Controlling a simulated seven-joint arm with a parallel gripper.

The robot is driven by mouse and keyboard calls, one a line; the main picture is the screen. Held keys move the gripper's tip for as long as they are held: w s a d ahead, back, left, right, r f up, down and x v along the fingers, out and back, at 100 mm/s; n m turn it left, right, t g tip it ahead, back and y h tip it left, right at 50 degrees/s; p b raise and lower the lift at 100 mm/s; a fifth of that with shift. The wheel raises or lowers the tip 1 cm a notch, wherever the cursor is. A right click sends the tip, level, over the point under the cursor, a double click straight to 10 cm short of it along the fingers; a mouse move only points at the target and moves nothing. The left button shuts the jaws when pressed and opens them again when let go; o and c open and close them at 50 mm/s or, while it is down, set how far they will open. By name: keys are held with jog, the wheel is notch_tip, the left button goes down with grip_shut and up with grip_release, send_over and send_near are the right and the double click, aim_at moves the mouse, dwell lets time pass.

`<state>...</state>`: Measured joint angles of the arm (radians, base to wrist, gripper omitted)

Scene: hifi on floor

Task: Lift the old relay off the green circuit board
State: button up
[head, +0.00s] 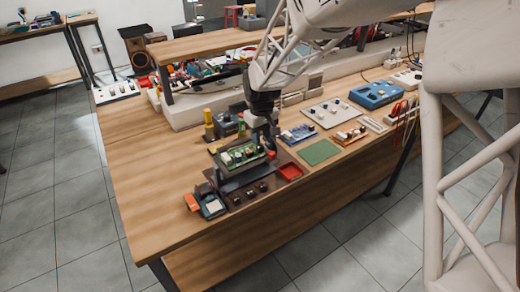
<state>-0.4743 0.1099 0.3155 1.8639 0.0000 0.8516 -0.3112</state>
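The green circuit board (225,158) sits raised on a dark stand near the front of the wooden workbench. Several small parts stand on it, some pale and some dark. They are too small to tell which is the old relay. My gripper (270,150) is dark and points down at the right end of the board. Its fingertips are small and partly lost against the dark parts behind, so I cannot tell whether they are open, touch the board or hold anything.
A red tray (290,171) and a flat green mat (319,152) lie right of the board. A small device with a pale face (212,207) stands front left. A yellow-topped bottle (208,118) stands behind. A blue case (376,94) lies farther right. The bench's left side is clear.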

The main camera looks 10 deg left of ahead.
aim_at(261, 148)
jog(key=shift+w+f, duration=0.2)
jog(key=shift+f, duration=2.35)
jog(key=c, duration=0.6)
jog(key=shift+r, duration=0.15)
jog(key=shift+r, duration=1.45)
jog(key=shift+s+d+r, duration=0.1)
jog(key=shift+s+r, duration=0.1)
jog(key=shift+s, duration=0.05)
jog(key=s+d, duration=0.2)
jog(key=s, duration=0.2)
jog(key=s+d+r, duration=0.1)
jog(key=s+d, duration=0.1)
jog(key=s, duration=0.3)
jog(key=s+d, duration=0.2)
jog(key=s, duration=0.3)
jog(key=shift+d+r, duration=0.2)
jog(key=shift+d, duration=0.2)
jog(key=shift+w+r, duration=0.1)
jog(key=shift+r, duration=0.1)
